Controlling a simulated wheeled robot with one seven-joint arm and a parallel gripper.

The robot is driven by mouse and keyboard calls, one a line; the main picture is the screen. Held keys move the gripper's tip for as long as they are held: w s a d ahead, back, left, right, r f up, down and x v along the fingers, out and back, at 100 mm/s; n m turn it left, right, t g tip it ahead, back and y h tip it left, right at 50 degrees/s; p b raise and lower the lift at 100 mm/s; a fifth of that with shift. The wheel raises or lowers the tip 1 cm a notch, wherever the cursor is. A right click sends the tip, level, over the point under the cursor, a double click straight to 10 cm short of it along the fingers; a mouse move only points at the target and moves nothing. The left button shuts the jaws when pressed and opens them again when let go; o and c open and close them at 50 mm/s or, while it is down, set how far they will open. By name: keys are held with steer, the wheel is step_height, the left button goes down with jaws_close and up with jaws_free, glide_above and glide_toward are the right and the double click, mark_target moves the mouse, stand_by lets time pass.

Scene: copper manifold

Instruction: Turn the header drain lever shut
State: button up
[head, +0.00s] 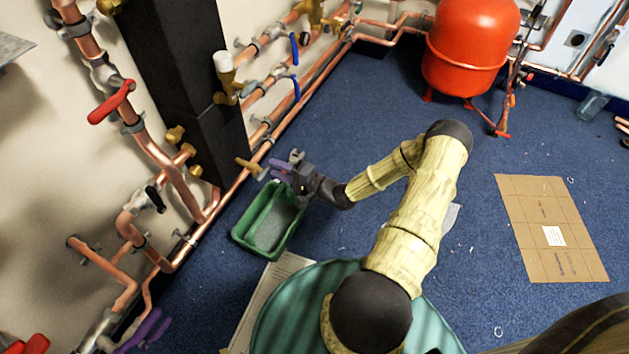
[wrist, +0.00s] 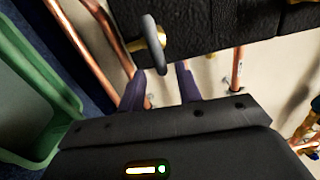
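In the head view a brass drain fitting (head: 248,165) sticks out low on the black header (head: 205,110); the lever itself is hard to make out there. My gripper (head: 272,168) is just right of that fitting. The lever lies just beyond the fingertips, and I see no contact.
A green tub (head: 243,240) stands on the floor below my gripper. Copper pipes (head: 228,195) run along the wall behind. Other valves with blue levers (head: 295,50) and a red handle (head: 110,102) are nearby. A red vessel (head: 468,50) and flat cardboard (head: 545,205) are to the right.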

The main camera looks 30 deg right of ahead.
steer(key=p+v, duration=0.3)
steer(key=v, duration=1.1)
steer(key=shift+p, duration=0.3)
